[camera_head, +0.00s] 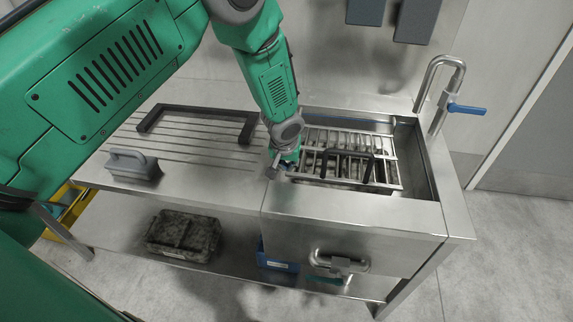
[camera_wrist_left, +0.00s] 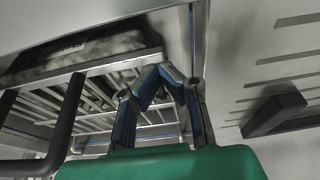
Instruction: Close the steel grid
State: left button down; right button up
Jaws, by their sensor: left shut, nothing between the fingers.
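The steel grid (camera_head: 388,180) lies roughly level across the basin of the washer, with a black handle (camera_head: 368,164) standing on it. A strip of the basin at the right is uncovered. My left gripper (camera_head: 273,171) is at the left end of the grid, over the seam between the drainboard and the basin. In the left wrist view, my left gripper (camera_wrist_left: 167,72) is shut and empty, with the grid's bars (camera_wrist_left: 98,98) behind it and the handle (camera_wrist_left: 62,130) at the left. I cannot tell whether it touches the grid. My right gripper is out of view.
A grooved drainboard (camera_head: 190,150) holds a black U-shaped bar (camera_head: 205,109) and a grey-handled block (camera_head: 133,165). A tap with a blue lever (camera_head: 467,109) stands at the back right. A dark tray (camera_head: 184,236) and a blue box (camera_head: 275,262) sit on the lower shelf.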

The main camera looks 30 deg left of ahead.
pick_arm(q)
jog(key=shift+r+p, duration=0.35)
jog(key=shift+r, duration=0.05)
jog(key=r+p, duration=0.2)
jog(key=r, duration=0.2)
jog(key=shift+a+p, duration=0.25)
jog(key=shift+p, duration=0.15)
jog(key=s+d+r, duration=0.2)
jog(key=s+r, duration=0.4)
jog(key=shift+r+b, duration=0.15)
jog(key=shift+b, duration=0.2)
